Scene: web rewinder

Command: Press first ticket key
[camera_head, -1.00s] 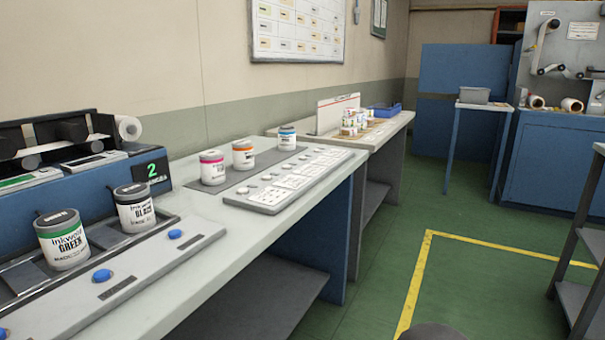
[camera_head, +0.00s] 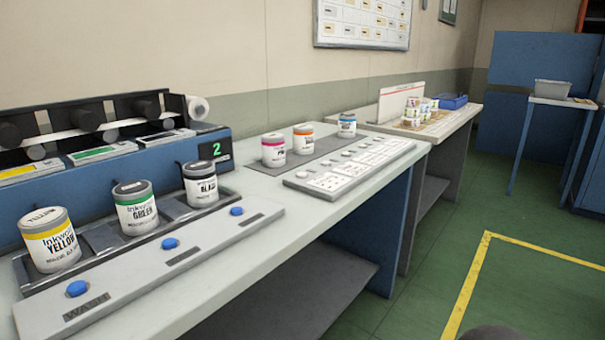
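A light grey panel (camera_head: 350,168) lies on the white bench, right of centre. It carries white printed cards and a row of small round grey keys along its back edge. The print is too small to read, so I cannot tell which key is the first ticket key. A nearer grey strip (camera_head: 135,284) at the left bears blue buttons, at its left end (camera_head: 77,289), middle (camera_head: 170,243) and right end (camera_head: 236,211). The left one is beside the label "WASH". My gripper is not in view.
Yellow (camera_head: 48,246), green (camera_head: 136,213) and black (camera_head: 201,187) ink cans stand behind the strip. Pink, orange and blue cans stand on a dark mat (camera_head: 324,147). A blue machine showing "2" (camera_head: 216,149) is behind. Green floor (camera_head: 420,275) is clear at right.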

